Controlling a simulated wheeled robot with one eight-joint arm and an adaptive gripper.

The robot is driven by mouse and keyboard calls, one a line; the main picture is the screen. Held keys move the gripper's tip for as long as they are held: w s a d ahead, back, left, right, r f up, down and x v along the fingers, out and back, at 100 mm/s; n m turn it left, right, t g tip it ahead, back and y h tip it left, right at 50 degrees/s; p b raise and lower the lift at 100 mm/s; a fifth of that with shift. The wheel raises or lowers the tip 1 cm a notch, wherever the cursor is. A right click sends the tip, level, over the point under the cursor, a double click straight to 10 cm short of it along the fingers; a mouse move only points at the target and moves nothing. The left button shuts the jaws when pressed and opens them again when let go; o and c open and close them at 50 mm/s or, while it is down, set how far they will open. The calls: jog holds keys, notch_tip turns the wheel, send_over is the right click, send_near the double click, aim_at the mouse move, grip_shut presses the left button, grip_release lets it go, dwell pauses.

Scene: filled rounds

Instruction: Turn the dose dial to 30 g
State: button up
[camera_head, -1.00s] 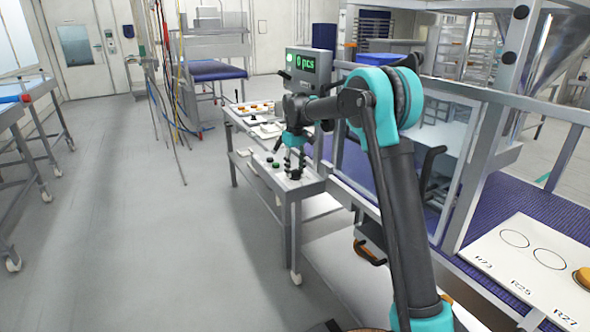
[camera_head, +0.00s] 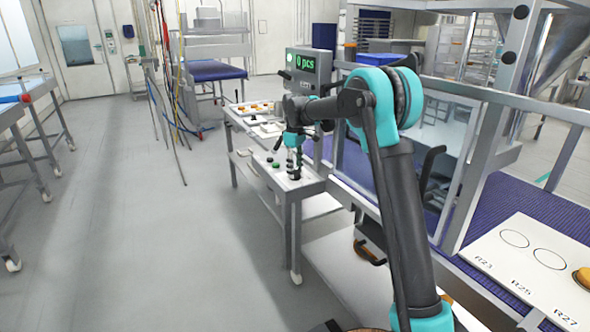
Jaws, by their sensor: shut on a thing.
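My gripper (camera_head: 295,170) points down over the near end of the grey control table (camera_head: 310,190). It is shut on a small dark knob, which I take to be the dose dial (camera_head: 295,177). The fingers hide most of the dial, and its scale and pointer are too small to read. Green and black buttons (camera_head: 275,164) sit on the table just left of my gripper. A display box (camera_head: 308,70) stands behind my wrist and shows "0 pcs" in green.
Trays with orange and dark pieces (camera_head: 255,108) lie farther back on the table. A clear guard (camera_head: 425,150) and metal frame stand right of my arm. A white board (camera_head: 530,262) with circles marked R23, R25 and R27 lies at lower right. The floor at left is open.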

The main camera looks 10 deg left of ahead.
jog(key=o, duration=1.2)
jog(key=shift+c, duration=0.2)
notch_tip(320, 180, up, 8)
jog(key=shift+f, duration=0.25)
